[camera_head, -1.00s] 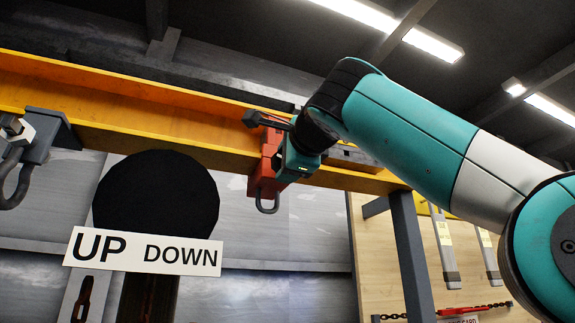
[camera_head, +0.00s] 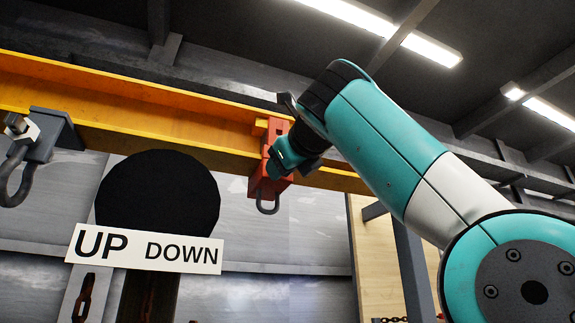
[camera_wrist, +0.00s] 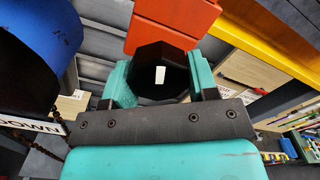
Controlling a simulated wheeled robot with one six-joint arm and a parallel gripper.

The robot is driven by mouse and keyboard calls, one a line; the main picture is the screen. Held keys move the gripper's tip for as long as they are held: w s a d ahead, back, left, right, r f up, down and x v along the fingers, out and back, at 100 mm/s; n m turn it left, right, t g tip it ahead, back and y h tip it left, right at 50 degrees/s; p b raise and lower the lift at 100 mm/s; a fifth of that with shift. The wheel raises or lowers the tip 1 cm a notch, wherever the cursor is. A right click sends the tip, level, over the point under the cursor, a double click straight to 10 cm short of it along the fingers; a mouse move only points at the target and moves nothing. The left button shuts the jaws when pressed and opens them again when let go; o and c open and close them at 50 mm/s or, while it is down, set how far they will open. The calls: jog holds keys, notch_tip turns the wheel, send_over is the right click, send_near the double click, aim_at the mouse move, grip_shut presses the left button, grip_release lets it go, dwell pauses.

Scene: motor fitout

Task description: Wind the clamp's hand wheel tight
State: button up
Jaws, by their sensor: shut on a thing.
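The red-orange beam clamp (camera_head: 268,188) hangs on the yellow beam, with a grey shackle (camera_head: 268,207) beneath it. In the wrist view the clamp's body (camera_wrist: 172,20) is close above and beyond the jaws. The dark, many-sided hand wheel (camera_wrist: 176,57) with a white mark lies between my teal fingers. My gripper (camera_wrist: 162,78) is shut on the wheel's rim. In the head view my gripper (camera_head: 284,160) is at the right face of the clamp, and the wheel is hidden behind it and my wrist.
The yellow beam (camera_head: 110,122) runs across the view. A grey clamp (camera_head: 45,135) with a shackle is on it at the left. An UP/DOWN sign (camera_head: 145,249) stands in front of a black disc (camera_head: 157,200). A grey post (camera_head: 408,262) and wooden board (camera_head: 375,265) are at the right.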

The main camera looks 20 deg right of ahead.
jog(key=shift+f+m, duration=0.1)
jog(key=shift+m, duration=1.3)
jog(key=shift+a+m, duration=0.1)
jog(key=shift+m, duration=0.4)
jog(key=o, duration=0.9)
